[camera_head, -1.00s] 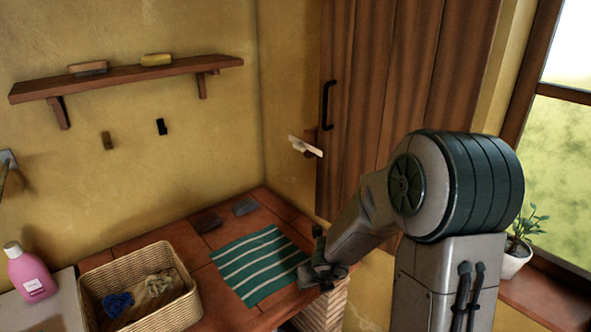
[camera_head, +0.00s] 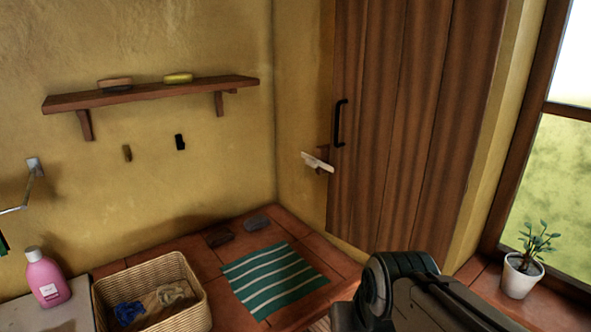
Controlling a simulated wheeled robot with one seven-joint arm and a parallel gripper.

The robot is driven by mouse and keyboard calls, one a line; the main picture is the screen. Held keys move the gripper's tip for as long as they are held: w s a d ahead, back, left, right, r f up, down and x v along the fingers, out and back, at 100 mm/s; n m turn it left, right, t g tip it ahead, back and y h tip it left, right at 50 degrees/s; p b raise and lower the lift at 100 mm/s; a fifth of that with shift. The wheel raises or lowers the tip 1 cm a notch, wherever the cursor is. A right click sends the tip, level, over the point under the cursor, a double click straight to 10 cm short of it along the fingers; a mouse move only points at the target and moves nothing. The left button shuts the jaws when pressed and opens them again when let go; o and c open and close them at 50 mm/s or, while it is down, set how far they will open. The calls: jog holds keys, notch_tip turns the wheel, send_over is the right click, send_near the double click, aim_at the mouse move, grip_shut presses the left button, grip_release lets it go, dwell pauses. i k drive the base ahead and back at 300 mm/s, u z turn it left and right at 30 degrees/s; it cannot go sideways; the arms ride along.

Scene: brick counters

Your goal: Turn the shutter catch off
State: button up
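The shutter catch (camera_head: 317,162) is a pale lever on a small brown block, on the yellow wall at the left edge of the wooden shutter (camera_head: 400,120). The lever lies tilted, its right end lower, close to the shutter's edge. The shutter is of brown vertical planks with a black handle (camera_head: 340,122) just above the catch, and it looks closed. My arm shows at the bottom right, below the shutter. My gripper is out of view. Nothing of mine touches the catch.
A wicker basket (camera_head: 207,300) with cloths, a striped green cloth (camera_head: 272,279) and two dark blocks lie on the tiled counter (camera_head: 190,255). A pink bottle (camera_head: 46,279) stands at left. A potted plant (camera_head: 519,275) stands on the sill. A shelf (camera_head: 150,95) hangs on the wall.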

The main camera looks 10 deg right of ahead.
aim_at(313, 163)
jog(key=z, duration=0.1)
jog(key=k, duration=0.35)
jog(key=u, duration=0.6)
jog(key=i, duration=0.9)
jog(key=z, duration=0.65)
